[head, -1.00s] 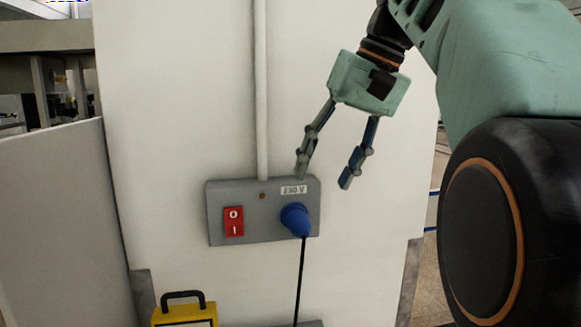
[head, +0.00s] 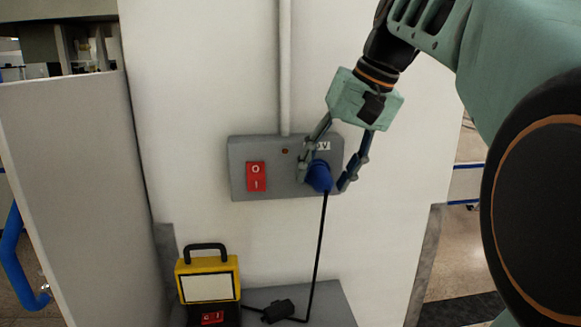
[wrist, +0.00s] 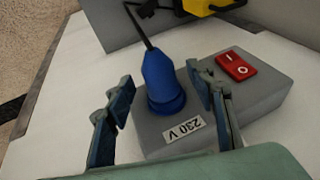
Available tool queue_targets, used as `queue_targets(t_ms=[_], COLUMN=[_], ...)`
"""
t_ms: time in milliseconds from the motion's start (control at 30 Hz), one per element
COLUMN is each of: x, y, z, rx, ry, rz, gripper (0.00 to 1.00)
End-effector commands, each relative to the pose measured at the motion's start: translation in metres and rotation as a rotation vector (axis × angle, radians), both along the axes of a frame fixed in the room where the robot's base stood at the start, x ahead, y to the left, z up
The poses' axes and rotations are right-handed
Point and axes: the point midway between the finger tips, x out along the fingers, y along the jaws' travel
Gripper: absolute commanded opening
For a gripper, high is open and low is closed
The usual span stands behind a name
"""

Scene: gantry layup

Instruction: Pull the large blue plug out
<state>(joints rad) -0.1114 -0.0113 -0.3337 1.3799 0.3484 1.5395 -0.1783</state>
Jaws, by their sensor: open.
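The large blue plug (head: 319,176) sits in the grey 230 V socket box (head: 238,182) on the white wall, with a black cable hanging from it. My gripper (head: 324,184) is open, with one finger on each side of the plug. In the wrist view the plug (wrist: 162,82) stands between my two open fingers (wrist: 158,90), with a visible gap on the left side. The right finger is close to the plug; I cannot tell whether it touches. In the head view, a finger partly hides the 230 V label.
A red rocker switch (head: 256,177) is on the box, left of the plug. A yellow work lamp (head: 208,264) stands below on a grey surface, beside a small black cable piece (head: 278,311). A grey panel (head: 75,190) stands at the left.

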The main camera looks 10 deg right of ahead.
Motion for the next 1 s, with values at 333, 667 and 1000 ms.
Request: queue_targets(t_ms=[333,667,1000], x=[-0.0001,-0.0001,-0.0015], y=[-0.0001,0.0001,0.0001], z=[0.0003,0.0003,0.0005], rx=[0.000,0.001,0.001], ry=[0.000,0.000,0.000], rz=[0.000,0.000,0.000], gripper=[0.23,0.12,0.00])
